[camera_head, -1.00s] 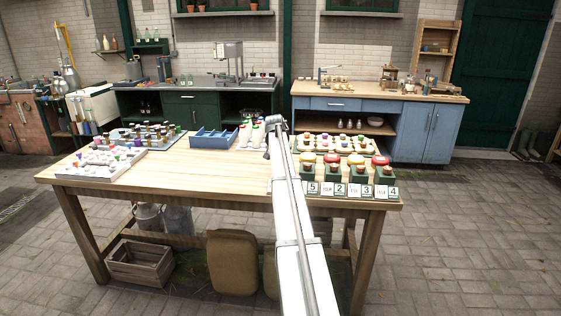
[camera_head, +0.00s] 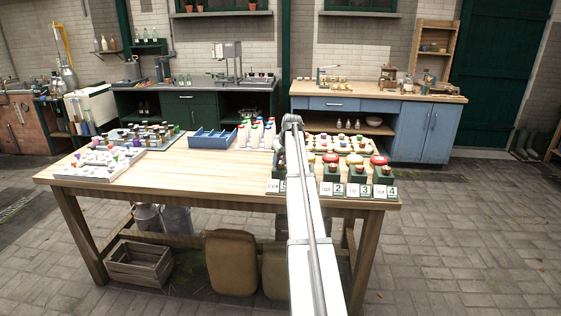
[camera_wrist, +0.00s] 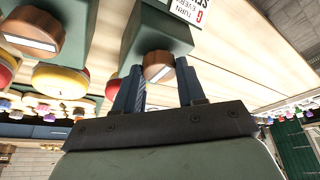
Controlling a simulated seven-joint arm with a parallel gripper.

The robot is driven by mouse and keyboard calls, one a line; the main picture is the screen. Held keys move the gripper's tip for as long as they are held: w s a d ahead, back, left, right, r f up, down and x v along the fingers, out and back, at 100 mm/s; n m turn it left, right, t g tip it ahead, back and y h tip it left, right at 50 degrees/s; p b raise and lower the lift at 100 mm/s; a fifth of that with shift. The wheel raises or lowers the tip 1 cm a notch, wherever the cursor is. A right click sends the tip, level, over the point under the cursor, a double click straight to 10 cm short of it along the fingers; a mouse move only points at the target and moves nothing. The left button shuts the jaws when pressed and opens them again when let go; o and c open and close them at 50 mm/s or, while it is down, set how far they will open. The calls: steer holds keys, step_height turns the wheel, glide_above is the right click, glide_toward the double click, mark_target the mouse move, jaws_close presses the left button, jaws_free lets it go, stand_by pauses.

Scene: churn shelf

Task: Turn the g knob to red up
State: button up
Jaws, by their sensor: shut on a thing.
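In the wrist view, my gripper (camera_wrist: 157,75) is shut on a round brown wooden knob (camera_wrist: 158,62) on the front of a dark green box (camera_wrist: 148,28). One finger is on each side of the knob. The knob's visible face carries a pale stripe, slightly tilted in the picture; no red shows on it. In the head view my gripper is hidden behind my arm, near the left end of the row of green boxes.
Another similar brown knob (camera_wrist: 32,32) sits on the neighbouring box. Red and yellow round-topped things (camera_wrist: 62,80) stand close by. In the head view, numbered cards (camera_head: 364,190) front the other boxes on the table (camera_head: 180,178). White bottles and a blue tray (camera_head: 212,139) stand behind; the table's middle is clear.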

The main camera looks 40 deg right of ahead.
steer(key=shift+n, duration=0.5)
stand_by(0.3)
steer(key=o, duration=1)
steer(key=shift+o, duration=0.2)
steer(key=v, duration=1.3)
steer(key=shift+s+d+r, duration=0.15)
steer(key=shift+d+r, duration=0.1)
steer(key=shift+r, duration=0.1)
